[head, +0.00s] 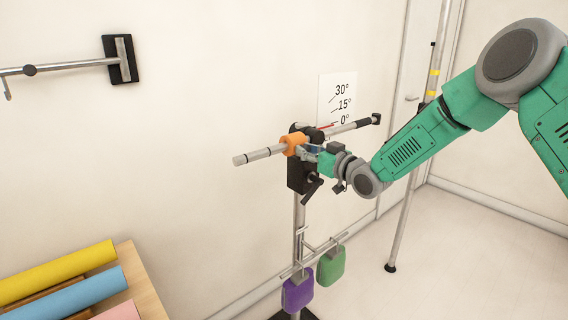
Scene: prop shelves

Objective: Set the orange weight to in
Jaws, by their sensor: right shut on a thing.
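The orange weight (291,145) is a ring around the grey bar (258,155), close to the black head of the stand (299,178). My right gripper (311,152) reaches in from the right and is shut at the right side of the orange weight, whose near face partly shows. The fingertips are small and partly hidden against the bar and stand head. The bar's grey end sticks out to the left, and its dark end is at the right. My left gripper is not in view.
An angle card (338,98) is on the wall behind. Purple (297,291) and green (331,266) pads hang low on the stand. A wall bracket (120,59) is upper left; coloured rolls (60,272) lie on a wooden surface lower left. A pole (408,190) stands right.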

